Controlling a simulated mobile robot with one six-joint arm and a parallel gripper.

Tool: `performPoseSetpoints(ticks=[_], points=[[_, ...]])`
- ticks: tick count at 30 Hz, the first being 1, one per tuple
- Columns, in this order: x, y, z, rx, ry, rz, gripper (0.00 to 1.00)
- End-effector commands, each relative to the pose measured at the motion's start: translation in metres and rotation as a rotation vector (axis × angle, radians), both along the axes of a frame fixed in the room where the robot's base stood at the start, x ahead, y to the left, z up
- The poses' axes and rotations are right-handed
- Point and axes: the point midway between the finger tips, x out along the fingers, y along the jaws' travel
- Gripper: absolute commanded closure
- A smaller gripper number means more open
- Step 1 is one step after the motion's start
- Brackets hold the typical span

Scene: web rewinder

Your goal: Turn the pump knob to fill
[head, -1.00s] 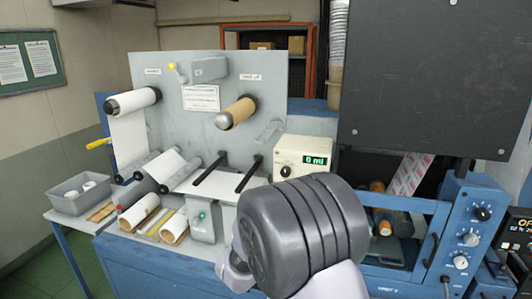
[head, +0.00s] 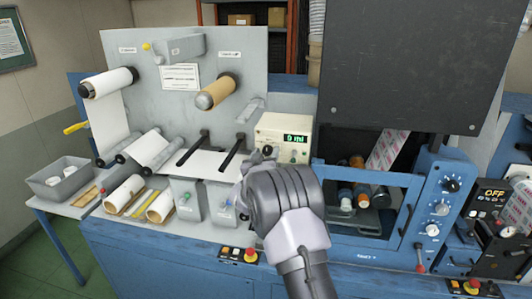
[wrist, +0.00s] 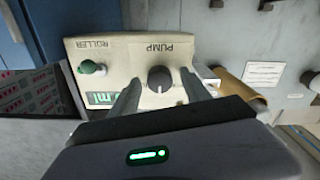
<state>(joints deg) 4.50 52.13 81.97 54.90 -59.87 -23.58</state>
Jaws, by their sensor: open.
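The pump knob is a dark round knob on a cream control box (head: 262,128). In the wrist view, which shows the box (wrist: 125,48) upside down, the knob (wrist: 159,78) sits beside the PUMP label. My gripper (wrist: 160,90) is open, with one finger on each side of the knob. I cannot tell whether the fingers touch it. In the head view my gripper (head: 256,160) is at the box's lower left front and partly hides it. The box's display (head: 296,138) reads 0 ml.
A green-capped ROLLER control (wrist: 92,67) is close beside the pump knob on the same box. A large dark panel (head: 400,65) stands to the right. A blue control panel (head: 440,205) is at the right.

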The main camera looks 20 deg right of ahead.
Motion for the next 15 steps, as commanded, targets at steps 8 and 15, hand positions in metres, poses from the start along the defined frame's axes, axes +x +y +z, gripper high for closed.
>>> performPoseSetpoints(ticks=[8,15], points=[[-0.0003,0.0003,0.0002,0.001,-0.001,0.000,0.76],[-0.0004,0.0003,0.0001,0.002,-0.001,0.000,1.00]])
